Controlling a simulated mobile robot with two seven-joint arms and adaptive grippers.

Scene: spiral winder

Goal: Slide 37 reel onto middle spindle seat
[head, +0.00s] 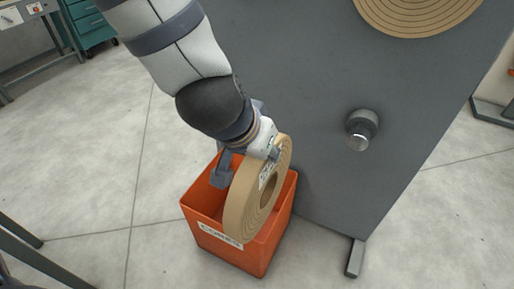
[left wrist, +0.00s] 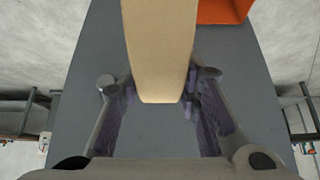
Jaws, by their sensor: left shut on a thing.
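A tan reel (head: 240,194) with a centre hole and a small label hangs upright in my left gripper (head: 248,163). The label is too small to read surely. In the left wrist view the reel (left wrist: 160,50) sits between the two fingers of the left gripper (left wrist: 160,103). One spindle seat (head: 361,130), a short round metal stub, sticks out bare from the grey panel (head: 310,100), up and to the right of the reel. I cannot tell from this view whether it is the middle one. My right gripper is not in view.
An orange bin (head: 250,262) marked CORES stands on the floor below and behind the reel; it also shows in the left wrist view (left wrist: 222,10). A large wound disc (head: 420,14) is on the panel's upper part. Panel feet (head: 354,258) reach the floor. Teal drawers (head: 90,25) stand far left.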

